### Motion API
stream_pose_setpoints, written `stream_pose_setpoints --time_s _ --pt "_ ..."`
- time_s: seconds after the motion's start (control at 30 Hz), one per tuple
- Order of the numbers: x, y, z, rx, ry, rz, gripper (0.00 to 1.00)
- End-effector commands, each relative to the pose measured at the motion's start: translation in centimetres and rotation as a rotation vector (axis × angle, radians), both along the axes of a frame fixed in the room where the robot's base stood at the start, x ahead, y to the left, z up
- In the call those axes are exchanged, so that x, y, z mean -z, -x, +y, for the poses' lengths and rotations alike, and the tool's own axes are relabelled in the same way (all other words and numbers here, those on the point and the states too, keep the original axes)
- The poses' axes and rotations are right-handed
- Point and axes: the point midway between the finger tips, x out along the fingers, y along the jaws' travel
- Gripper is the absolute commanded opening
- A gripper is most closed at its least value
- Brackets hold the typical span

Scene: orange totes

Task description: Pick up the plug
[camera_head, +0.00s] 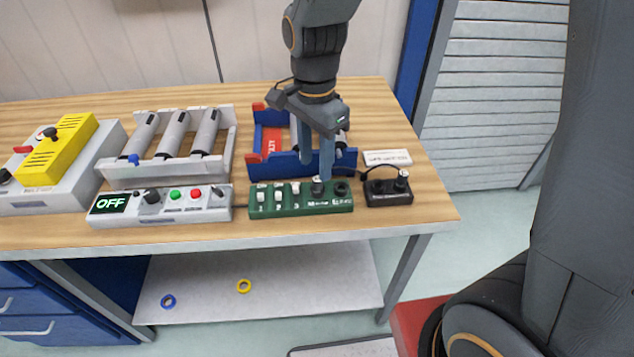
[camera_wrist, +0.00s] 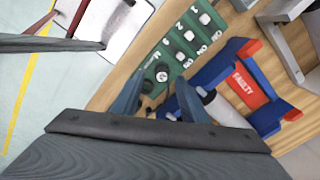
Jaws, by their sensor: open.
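My gripper (camera_head: 316,172) points down over the right part of the green switch panel (camera_head: 267,212), with its fingers apart. In the wrist view, my gripper (camera_wrist: 160,88) is open, and the green panel (camera_wrist: 165,52) lies beyond its fingertips. A dark round piece (camera_head: 318,188) on the panel sits just below the fingers; it also shows between the fingertips in the wrist view (camera_wrist: 162,72). A second dark round piece (camera_head: 341,189) is to its right. I cannot tell for certain which is the plug. Contact with the fingers is not clear.
A black box (camera_head: 376,199) with a cable stands right of the panel. A blue-and-red rack (camera_head: 254,160) is behind it. A grey control box showing OFF (camera_head: 190,214), a roller rack (camera_head: 160,172) and a yellow-topped unit (camera_head: 62,150) are left. The table's front edge is close.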

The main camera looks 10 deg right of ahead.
Motion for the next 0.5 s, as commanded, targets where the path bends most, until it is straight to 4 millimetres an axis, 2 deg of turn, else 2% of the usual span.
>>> stream_pose_setpoints --time_s 0.17,0.5 --pt "1.2 -0.2 -0.2 0.0 0.001 0.001 0.4" --pt "4.9 -0.9 -0.6 -0.002 0.001 0.001 0.4"
